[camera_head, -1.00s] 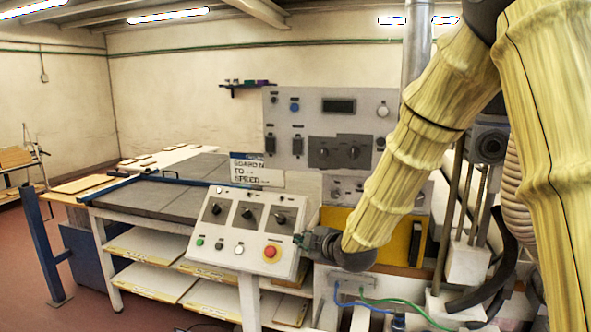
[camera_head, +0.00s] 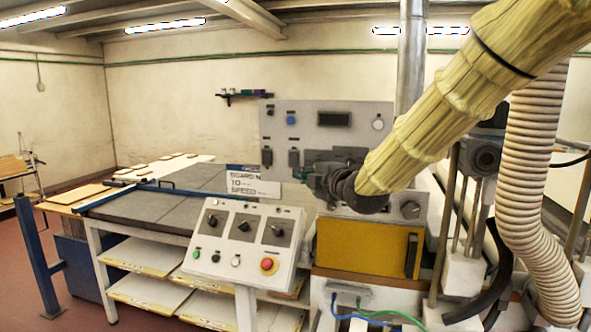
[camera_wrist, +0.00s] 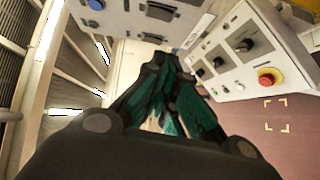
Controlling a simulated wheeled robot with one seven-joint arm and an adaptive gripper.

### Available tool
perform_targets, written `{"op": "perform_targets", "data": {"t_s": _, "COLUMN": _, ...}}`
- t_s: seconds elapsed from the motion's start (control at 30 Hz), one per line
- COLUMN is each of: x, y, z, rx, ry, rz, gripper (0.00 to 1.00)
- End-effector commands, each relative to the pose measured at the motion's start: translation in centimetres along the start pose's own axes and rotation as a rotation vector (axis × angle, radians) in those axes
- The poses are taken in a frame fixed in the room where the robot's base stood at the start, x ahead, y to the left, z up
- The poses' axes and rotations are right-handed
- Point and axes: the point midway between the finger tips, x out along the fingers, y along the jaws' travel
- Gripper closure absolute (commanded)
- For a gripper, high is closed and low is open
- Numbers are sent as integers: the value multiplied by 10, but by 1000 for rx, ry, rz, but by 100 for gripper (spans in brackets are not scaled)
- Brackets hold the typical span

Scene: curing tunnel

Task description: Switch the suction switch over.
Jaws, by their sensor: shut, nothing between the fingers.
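A sloped white control box (camera_head: 258,209) carries a row of three black rotary switches: left (camera_head: 212,221), middle (camera_head: 243,227) and right (camera_head: 275,232). The labels are too small to read, so I cannot tell which is the suction switch. In the wrist view the box (camera_wrist: 283,52) is at the upper right. My gripper (camera_head: 307,174) is shut and empty, above and right of the box, in front of the grey upright panel (camera_head: 345,122). Its green-sided fingers also show in the wrist view (camera_wrist: 160,65). My wrist and gripper hide the panel's lower controls.
A red button (camera_head: 269,264) and smaller buttons sit below the switches. A yellow cabinet (camera_head: 362,247) stands right of the box. A sign (camera_head: 252,183) stands behind it, by the grey table (camera_head: 160,209). Cables and a ribbed hose (camera_head: 517,170) are at the right.

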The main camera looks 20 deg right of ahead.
Motion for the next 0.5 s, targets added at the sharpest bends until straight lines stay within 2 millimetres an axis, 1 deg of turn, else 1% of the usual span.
{"op": "perform_targets", "data": {"t_s": 0.17, "x": 13, "y": 2, "z": 0, "rx": 0, "ry": 0, "rz": 0, "gripper": 100}}
{"op": "perform_targets", "data": {"t_s": 0.5, "x": 54, "y": 2, "z": 0, "rx": 2, "ry": 0, "rz": -1, "gripper": 100}}
